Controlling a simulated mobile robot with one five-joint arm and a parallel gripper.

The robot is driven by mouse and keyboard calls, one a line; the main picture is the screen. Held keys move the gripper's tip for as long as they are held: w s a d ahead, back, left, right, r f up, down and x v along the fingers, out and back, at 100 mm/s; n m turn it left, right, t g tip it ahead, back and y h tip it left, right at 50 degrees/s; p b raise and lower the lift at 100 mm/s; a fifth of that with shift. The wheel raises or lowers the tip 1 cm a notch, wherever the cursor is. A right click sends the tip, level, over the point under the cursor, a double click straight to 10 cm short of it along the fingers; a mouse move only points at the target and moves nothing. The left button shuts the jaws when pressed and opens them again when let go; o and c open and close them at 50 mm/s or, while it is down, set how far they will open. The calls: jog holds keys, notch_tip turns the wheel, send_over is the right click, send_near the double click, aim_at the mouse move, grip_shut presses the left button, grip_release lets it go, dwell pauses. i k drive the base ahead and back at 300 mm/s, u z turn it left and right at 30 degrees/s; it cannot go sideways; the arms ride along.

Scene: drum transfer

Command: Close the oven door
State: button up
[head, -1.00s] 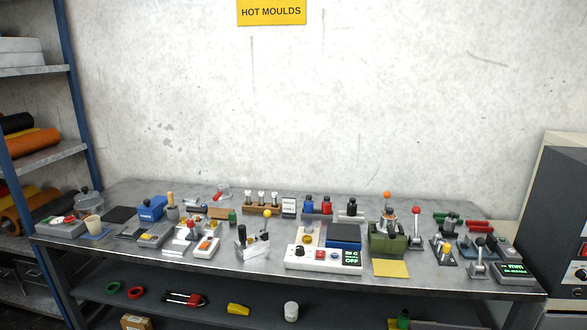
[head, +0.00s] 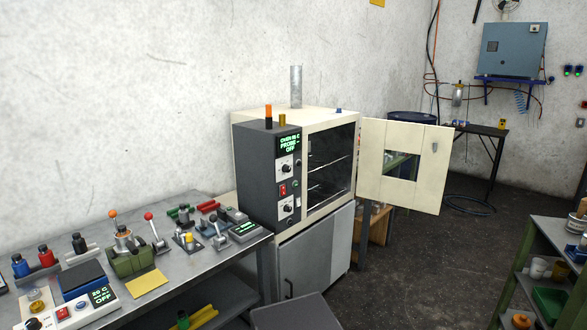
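The oven (head: 260,180) is a cream and dark grey box on a cabinet, right of the workbench. Its cream door (head: 425,175), with a small window and a handle near its far edge, stands wide open to the right, hinged at the right side of the opening. The dark chamber (head: 330,165) shows wire shelves; I see nothing clearly on them. The control panel display (head: 289,145) is lit green and seems to read off. My gripper is not in view.
The workbench (head: 235,262) at left holds many small tools and devices. A grey surface (head: 295,312) is at the bottom centre. A green shelf rack (head: 560,255) stands at right. Dark floor (head: 410,270) is free between oven and rack. A blue wall cabinet (head: 513,50) hangs at the back.

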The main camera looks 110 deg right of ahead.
aim_at(377, 135)
jog(key=z, duration=0.05)
jog(key=k, duration=2.05)
jog(key=z, duration=3)
jog(key=i, duration=1)
jog(key=z, duration=0.05)
